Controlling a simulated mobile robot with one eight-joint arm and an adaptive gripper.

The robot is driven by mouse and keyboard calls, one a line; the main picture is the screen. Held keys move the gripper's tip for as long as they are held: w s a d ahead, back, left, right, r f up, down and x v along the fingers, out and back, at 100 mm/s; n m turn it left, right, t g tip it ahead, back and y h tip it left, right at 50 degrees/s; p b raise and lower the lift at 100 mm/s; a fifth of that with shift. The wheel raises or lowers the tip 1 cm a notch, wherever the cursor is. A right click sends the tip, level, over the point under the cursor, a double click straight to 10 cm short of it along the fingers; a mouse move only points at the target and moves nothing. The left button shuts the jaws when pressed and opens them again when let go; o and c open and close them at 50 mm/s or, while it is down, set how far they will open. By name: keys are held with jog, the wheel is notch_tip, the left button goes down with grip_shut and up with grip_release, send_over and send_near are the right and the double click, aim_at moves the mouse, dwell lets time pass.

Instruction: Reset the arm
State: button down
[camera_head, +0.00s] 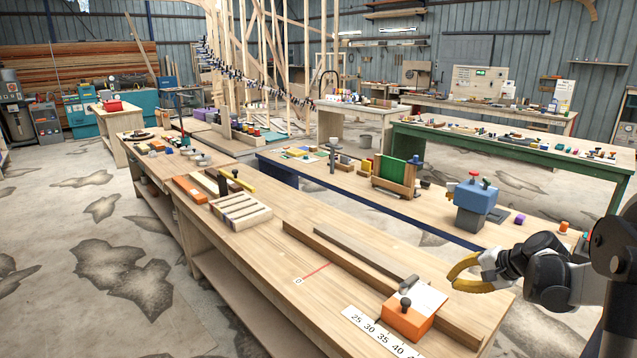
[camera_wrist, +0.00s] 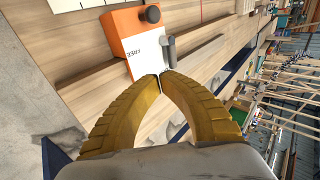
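My gripper (camera_head: 453,277) is at the right in the head view, above the right end of the near wooden bench (camera_head: 330,215). Its two yellow curved fingers meet at the tips in the wrist view (camera_wrist: 161,78), with nothing seen between them. My arm reaches in from the right edge of the head view. An orange block (camera_head: 405,320) with a dark knob and a white label sits on the bench near the gripper. It also shows in the wrist view (camera_wrist: 128,32), just beyond the fingertips; I cannot tell the exact gap.
A long wooden rail (camera_head: 345,250) lies along the bench beside the orange block. A ruler strip (camera_head: 375,335) lies in front. A slatted wooden box (camera_head: 240,210) is farther left. A blue machine (camera_head: 474,200) stands on the bench behind. The concrete floor at the left is clear.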

jog(key=s+a+r+n+g+h, duration=0.1)
jog(key=s+a+r+n, duration=0.2)
jog(key=s+a+r, duration=0.35)
jog(key=s+a+r+n+h, duration=0.1)
jog(key=s+a+r+n, duration=0.15)
jog(key=s+a, duration=0.55)
jog(key=s+a+f+n+h, duration=0.1)
jog(key=s+a+n, duration=0.4)
jog(key=s, duration=1)
jog(key=shift+s+a+t+h, duration=0.4)
jog(key=shift+a+h, duration=0.4)
jog(key=shift+a, duration=0.4)
